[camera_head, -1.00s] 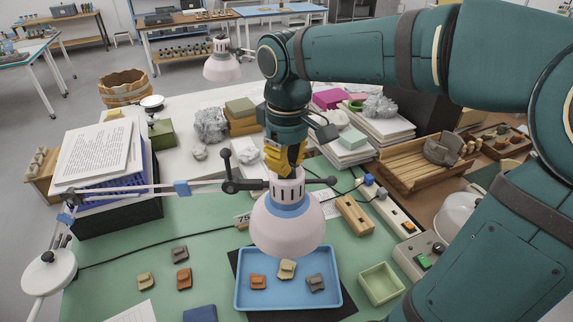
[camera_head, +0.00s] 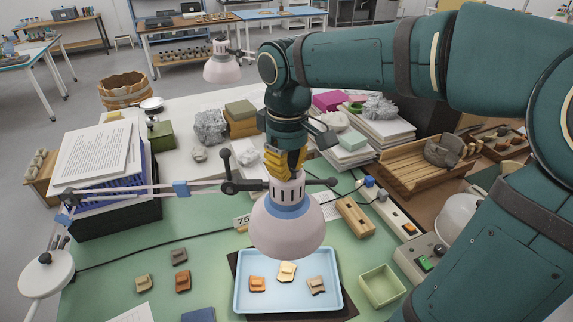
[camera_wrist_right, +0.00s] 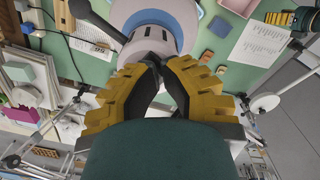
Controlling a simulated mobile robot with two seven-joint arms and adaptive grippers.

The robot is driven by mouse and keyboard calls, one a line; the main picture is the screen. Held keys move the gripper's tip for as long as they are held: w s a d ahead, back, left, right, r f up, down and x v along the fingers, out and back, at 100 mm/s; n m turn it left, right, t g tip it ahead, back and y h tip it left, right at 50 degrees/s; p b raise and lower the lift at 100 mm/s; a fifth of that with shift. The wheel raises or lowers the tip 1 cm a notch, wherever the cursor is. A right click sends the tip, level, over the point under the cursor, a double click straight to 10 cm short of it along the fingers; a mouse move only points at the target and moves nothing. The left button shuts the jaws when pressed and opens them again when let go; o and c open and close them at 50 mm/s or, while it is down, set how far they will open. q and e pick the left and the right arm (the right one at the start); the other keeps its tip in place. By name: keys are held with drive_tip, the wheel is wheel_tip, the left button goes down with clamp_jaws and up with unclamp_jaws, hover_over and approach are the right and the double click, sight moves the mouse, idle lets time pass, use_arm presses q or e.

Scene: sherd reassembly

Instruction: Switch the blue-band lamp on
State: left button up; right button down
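The blue-band lamp (camera_head: 284,228) has a pale pink shade with a blue band (camera_head: 287,208) and hangs over the tray on a jointed arm. The tray (camera_head: 240,290) and the sherds in it are brightly lit under the shade. My right gripper (camera_head: 285,170) points down at the top of the lamp head, its yellow fingers close together. In the right wrist view the fingertips (camera_wrist_right: 155,62) meet at the lamp's top, with the shade (camera_wrist_right: 172,18) beyond. The switch itself is hidden by the fingers.
Another pink-shaded lamp (camera_head: 222,66) stands at the back. A control box with a green button (camera_head: 425,263) and a power strip (camera_head: 400,222) lie at the right. A green box (camera_head: 381,285) sits beside the tray. Several sherds (camera_head: 183,281) lie left of it.

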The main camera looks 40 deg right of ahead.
use_arm(q)
drive_tip(key=shift+f+b, duration=0.4)
use_arm(e)
drive_tip(key=shift+f, duration=0.65)
use_arm(q)
drive_tip(key=shift+s+f, duration=0.1)
drive_tip(key=shift+s+d, duration=0.1)
drive_tip(key=shift+s, duration=0.05)
use_arm(e)
drive_tip(key=shift+r, duration=0.2)
wheel_tip(320, 180, up, 3)
drive_tip(key=p, duration=0.2)
drive_tip(key=shift+f+p, duration=0.15)
drive_tip(key=shift+p, duration=0.2)
drive_tip(key=shift+r+p, duration=1.8)
drive_tip(key=shift+r, duration=0.25)
use_arm(q)
wheel_tip(320, 180, up, 7)
drive_tip(key=shift+w+a, duration=0.2)
drive_tip(key=shift+f, duration=0.15)
